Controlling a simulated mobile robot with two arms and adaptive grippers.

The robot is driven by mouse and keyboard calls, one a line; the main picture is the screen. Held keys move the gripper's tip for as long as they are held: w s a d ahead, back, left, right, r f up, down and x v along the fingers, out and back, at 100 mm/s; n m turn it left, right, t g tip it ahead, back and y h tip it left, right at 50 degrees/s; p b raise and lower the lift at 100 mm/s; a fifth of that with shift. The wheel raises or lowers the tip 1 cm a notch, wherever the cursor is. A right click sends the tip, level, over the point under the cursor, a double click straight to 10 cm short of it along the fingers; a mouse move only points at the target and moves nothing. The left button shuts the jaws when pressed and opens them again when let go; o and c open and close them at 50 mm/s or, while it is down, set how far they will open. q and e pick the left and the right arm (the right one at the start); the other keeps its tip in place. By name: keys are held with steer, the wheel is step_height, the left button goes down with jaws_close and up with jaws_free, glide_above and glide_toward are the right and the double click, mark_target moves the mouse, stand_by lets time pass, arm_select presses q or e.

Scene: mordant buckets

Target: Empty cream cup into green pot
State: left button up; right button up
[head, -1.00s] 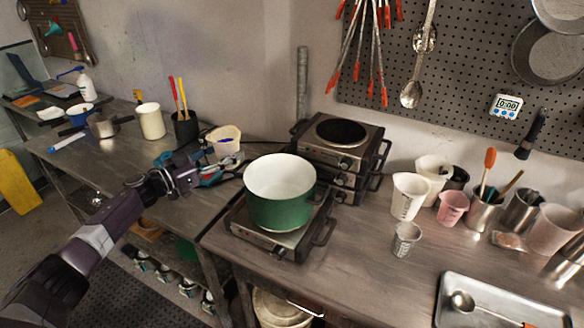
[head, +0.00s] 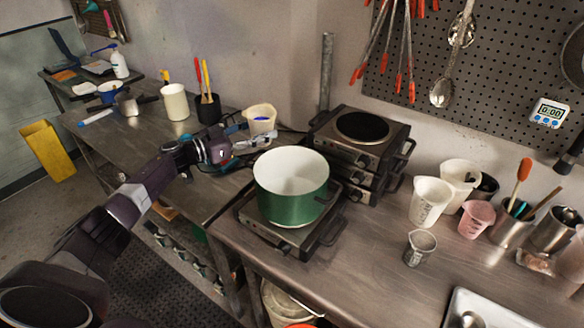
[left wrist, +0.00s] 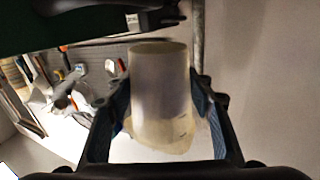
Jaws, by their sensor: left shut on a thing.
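The cream cup (head: 261,126) is held upright behind and to the left of the green pot (head: 283,208), with a small blue patch showing inside it. My left gripper (head: 252,141) is shut on the cup from the left; the cup also stands between its two fingers in the left wrist view (left wrist: 160,95). The cup is apart from the pot and not over its opening. The green pot has a white inside that looks empty and sits upright on a low hot plate (head: 285,236). My right gripper is out of view.
Stacked hot plates (head: 358,140) stand behind and right of the pot. A cream container (head: 174,102) and a dark utensil holder (head: 208,109) stand on the left table.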

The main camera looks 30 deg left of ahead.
arm_select(q)
steer(key=shift+s+d+r+m, duration=0.1)
steer(key=shift+s+r+m, duration=0.1)
steer(key=shift+r+m, duration=0.25)
steer(key=shift+s+m, duration=0.1)
steer(key=shift+m, duration=0.15)
steer(key=shift+d+f, duration=0.15)
steer(key=shift+f, duration=0.1)
steer(key=shift+d+f+m+y, duration=0.25)
steer(key=shift+d+m, duration=0.2)
steer(key=shift+m, duration=0.45)
steer(key=shift+s+d+r+m, duration=0.25)
steer(key=shift+r+m, duration=0.15)
steer(key=shift+m, duration=0.1)
steer(key=shift+s+r, duration=0.1)
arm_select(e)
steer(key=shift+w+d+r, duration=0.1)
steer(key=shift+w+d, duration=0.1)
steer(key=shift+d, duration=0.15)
arm_select(q)
steer(key=shift+d+m, duration=0.2)
steer(key=shift+m, duration=0.1)
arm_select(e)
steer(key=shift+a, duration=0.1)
